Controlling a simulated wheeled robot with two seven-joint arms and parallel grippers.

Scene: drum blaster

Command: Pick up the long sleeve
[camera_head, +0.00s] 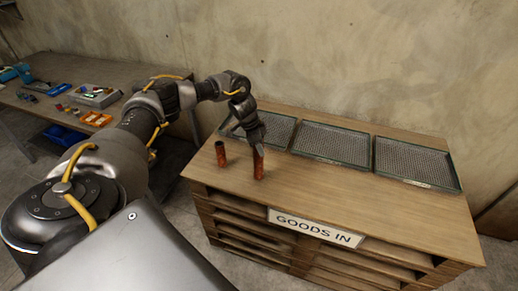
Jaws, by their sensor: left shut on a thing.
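Two reddish-brown cylindrical sleeves stand upright on the wooden table marked GOODS IN. The long sleeve (259,165) is the taller one, on the right. My left gripper (258,147) is over its top end and shut on it, with the sleeve still upright at the table top. The short sleeve (220,154) stands a little to the left, apart from the gripper. The gripper hides the top of the long sleeve. My right gripper is not in view.
Three mesh trays lie along the back of the table: left (268,130), middle (331,143) and right (417,163). The GOODS IN sign (316,228) is on the front edge. The table's right front is clear. A workbench (110,70) with parts stands at left.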

